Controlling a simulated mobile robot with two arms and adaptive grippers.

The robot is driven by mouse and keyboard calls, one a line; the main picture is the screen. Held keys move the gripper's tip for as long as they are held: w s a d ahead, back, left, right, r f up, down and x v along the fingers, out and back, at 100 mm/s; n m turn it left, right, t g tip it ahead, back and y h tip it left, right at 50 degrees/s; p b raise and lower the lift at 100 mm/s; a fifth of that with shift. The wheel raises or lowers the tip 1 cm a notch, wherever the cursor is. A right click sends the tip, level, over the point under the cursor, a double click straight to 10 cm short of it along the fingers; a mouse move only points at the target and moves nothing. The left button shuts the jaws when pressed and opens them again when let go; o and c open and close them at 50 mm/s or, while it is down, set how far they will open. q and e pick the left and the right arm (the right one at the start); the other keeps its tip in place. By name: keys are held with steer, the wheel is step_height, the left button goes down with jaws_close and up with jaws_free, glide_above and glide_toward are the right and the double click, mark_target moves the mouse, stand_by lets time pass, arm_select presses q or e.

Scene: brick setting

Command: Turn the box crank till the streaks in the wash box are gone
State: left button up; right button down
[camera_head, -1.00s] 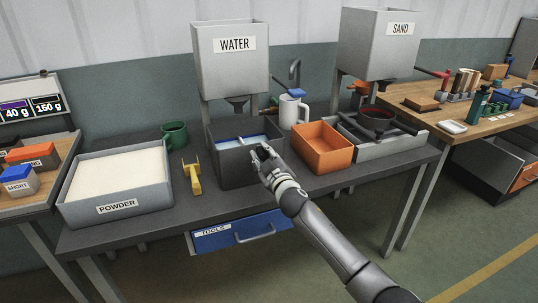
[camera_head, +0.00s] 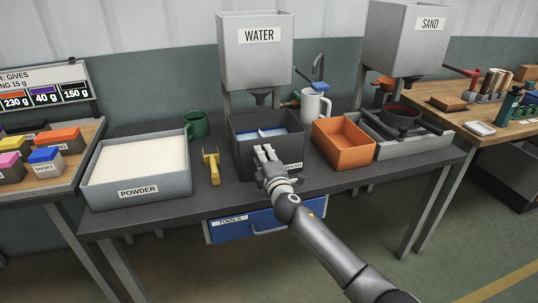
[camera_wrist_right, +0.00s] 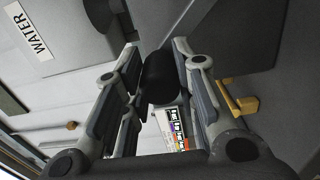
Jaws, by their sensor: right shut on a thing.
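The wash box (camera_head: 240,155) is a dark grey open box on the bench under the water hopper. Blue liquid (camera_head: 268,133) with a pale band across it shows inside; I cannot tell whether the band is a streak. My right gripper (camera_head: 266,153) is at the box's front wall and hides part of it. In the right wrist view, my right gripper (camera_wrist_right: 160,85) has its fingers on both sides of a black cylindrical crank handle (camera_wrist_right: 161,78) and is shut on it. The rest of the crank is hidden in the head view. My left gripper is not in view.
A yellow tool (camera_head: 212,168) and the powder tray (camera_head: 90,185) are left of the box. An orange bin (camera_head: 343,157) stands close on the right, with a white mug (camera_head: 314,108) behind. The water hopper (camera_head: 257,60) hangs above. A blue tools drawer (camera_head: 230,230) is below.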

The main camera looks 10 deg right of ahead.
steer(key=shift+a+f+n, duration=0.65)
steer(key=shift+f+n, duration=0.05)
steer(key=shift+n, duration=0.5)
steer(key=shift+s, duration=0.1)
steer(key=c, duration=1.1)
jaws_free()
steer(key=s, duration=1.2)
steer(key=shift+d, duration=0.25)
